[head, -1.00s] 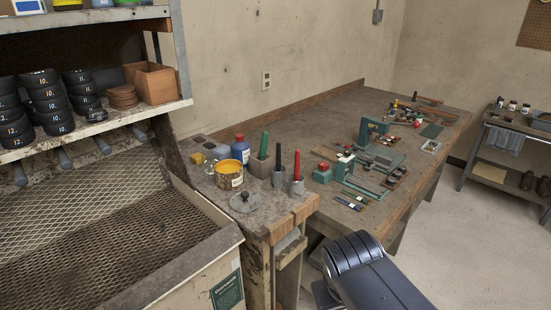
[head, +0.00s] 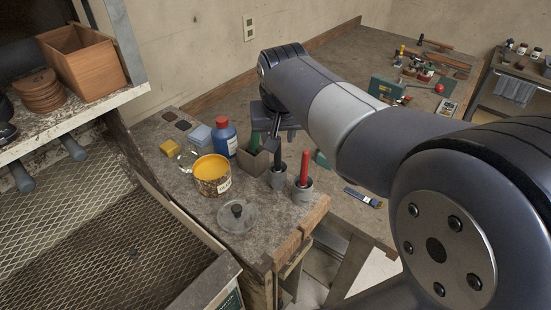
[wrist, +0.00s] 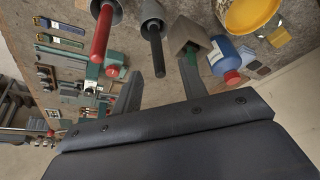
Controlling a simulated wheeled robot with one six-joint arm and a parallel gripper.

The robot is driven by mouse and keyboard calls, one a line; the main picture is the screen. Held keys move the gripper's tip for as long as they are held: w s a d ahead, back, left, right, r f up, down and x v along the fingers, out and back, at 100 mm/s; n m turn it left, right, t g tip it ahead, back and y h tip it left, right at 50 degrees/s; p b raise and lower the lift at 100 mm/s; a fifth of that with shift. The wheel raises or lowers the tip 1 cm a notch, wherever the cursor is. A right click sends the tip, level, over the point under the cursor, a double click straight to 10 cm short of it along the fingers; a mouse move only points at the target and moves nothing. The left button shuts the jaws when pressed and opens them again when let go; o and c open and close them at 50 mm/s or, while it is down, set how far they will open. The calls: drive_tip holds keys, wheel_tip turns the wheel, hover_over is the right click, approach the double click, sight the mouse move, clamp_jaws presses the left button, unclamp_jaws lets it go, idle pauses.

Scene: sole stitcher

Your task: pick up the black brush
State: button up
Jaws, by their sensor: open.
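The black brush (wrist: 156,50) stands handle-up in a grey cup (wrist: 151,12); the cup hides its lower end. In the head view the black brush (head: 278,157) is between the green and red handles. My gripper (wrist: 160,68) is open, one finger on each side of the black handle's end in the wrist view. I see no contact, and the depth between them is hard to tell. In the head view my gripper (head: 276,128) is just above and behind the black handle, partly hidden by my wrist.
A red-handled tool (head: 304,168) in its own cup and a green handle (head: 254,143) in a square holder stand close on either side. A blue bottle (head: 224,137), a yellow-filled can (head: 211,175) and a lid (head: 237,216) are nearby. A bench (head: 330,75) lies behind.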

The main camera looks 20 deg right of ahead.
sight(278, 161)
drive_tip(key=shift+w+d+p+x, duration=0.1)
drive_tip(key=shift+w+p+x, duration=0.1)
drive_tip(key=shift+x, duration=1.05)
drive_tip(key=shift+w+d+p+x, duration=0.1)
drive_tip(key=shift+p+x, duration=0.1)
drive_tip(key=shift+x, duration=1.05)
drive_tip(key=shift+w+d+p+x, duration=0.1)
drive_tip(key=shift+p+x, duration=0.1)
drive_tip(key=shift+x, duration=1.05)
drive_tip(key=shift+r, duration=0.2)
clamp_jaws()
